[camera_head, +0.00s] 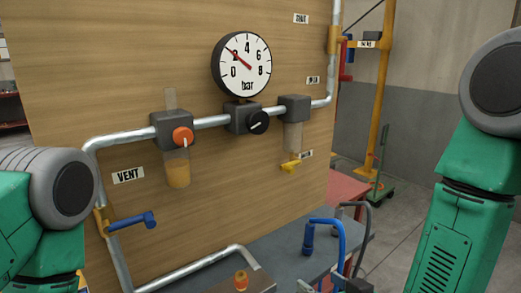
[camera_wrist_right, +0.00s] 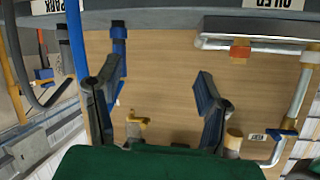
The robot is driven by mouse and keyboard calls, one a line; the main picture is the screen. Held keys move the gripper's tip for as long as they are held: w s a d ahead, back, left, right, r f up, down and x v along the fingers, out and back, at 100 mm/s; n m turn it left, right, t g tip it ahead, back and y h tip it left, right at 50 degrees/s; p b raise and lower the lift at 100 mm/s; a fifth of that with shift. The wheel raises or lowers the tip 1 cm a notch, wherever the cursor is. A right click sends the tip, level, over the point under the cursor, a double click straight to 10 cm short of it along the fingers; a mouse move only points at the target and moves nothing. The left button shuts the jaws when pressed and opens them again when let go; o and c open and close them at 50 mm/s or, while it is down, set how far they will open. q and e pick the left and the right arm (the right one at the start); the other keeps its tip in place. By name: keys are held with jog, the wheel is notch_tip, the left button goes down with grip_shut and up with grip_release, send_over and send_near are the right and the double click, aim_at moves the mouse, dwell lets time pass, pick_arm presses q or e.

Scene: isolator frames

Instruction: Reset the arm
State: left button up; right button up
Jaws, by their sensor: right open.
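My right gripper (camera_wrist_right: 158,78) shows in the right wrist view. Its two dark fingers are spread wide, with nothing between them. The wooden panel lies beyond them. My right arm (camera_head: 465,210), green with a grey joint, comes in at the right of the head view. My left arm (camera_head: 40,215) comes in at the left; its gripper is out of the picture.
The wooden panel (camera_head: 90,60) carries a bar gauge (camera_head: 241,65), an orange knob (camera_head: 182,136), a black knob (camera_head: 258,122), a blue lever (camera_head: 135,221) and a yellow handle (camera_head: 291,166).

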jog(key=s+d+f+m+g+h, duration=0.1)
jog(key=s+d+f+g+h, duration=0.2)
jog(key=s+f, duration=0.4)
jog(key=s+d+f+g, duration=0.3)
jog(key=s+d+f, duration=0.2)
jog(key=f, duration=0.4)
jog(key=s+d+f+g+h, duration=0.1)
jog(key=s+d+f+g, duration=0.1)
jog(key=s, duration=0.3)
jog(key=s+d+f+m+g+h+b, duration=0.1)
jog(key=s+d+f+g, duration=0.1)
jog(key=s, duration=0.3)
jog(key=s+d+f+g+h, duration=0.1)
jog(key=s+d+f, duration=0.2)
jog(key=s, duration=0.2)
jog(key=shift+d+g, duration=0.3)
jog(key=shift+g, duration=0.1)
jog(key=shift+w, duration=0.1)
